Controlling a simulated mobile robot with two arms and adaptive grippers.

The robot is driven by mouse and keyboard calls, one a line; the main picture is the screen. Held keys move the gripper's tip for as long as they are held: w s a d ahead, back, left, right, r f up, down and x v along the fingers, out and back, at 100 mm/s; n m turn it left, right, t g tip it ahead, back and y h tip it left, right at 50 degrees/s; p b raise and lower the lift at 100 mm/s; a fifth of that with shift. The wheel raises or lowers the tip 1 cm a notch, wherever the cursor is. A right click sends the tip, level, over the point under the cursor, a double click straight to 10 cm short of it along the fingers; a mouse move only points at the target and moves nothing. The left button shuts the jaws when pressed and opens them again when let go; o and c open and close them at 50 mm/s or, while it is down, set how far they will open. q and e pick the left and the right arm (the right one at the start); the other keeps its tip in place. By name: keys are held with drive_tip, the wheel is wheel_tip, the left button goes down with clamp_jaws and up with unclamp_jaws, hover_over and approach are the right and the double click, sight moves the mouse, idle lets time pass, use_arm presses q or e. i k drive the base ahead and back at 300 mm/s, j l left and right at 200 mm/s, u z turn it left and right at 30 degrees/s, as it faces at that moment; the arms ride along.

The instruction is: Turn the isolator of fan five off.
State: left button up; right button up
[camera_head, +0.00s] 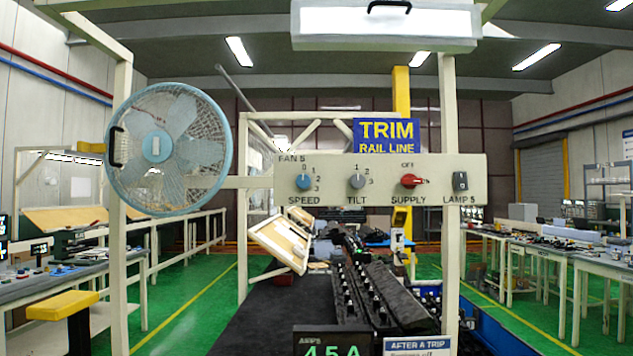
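A cream panel (383,193) marked FAN 5 hangs across the frame in front of me. Its red SUPPLY knob (412,181) has OFF printed above it; its handle seems to lie sideways, toward the right, not up at OFF. To the left are a blue SPEED knob (304,183) with marks 0 to 3 and a grey TILT knob (357,181). A dark LAMP 5 switch (460,181) is at the right end. The light-blue caged fan (168,150) is at the left; I cannot tell whether it turns. Neither gripper is in view.
A display (332,343) marked AMPS reads 4.5 A, beside an AFTER A TRIP sign (417,346). Cream posts (450,260) flank the panel. Dark racks (385,295) lie below it. A lamp housing (385,27) hangs above. The space right before the panel looks clear.

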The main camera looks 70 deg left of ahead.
sight(409, 181)
drive_tip(key=u, duration=2)
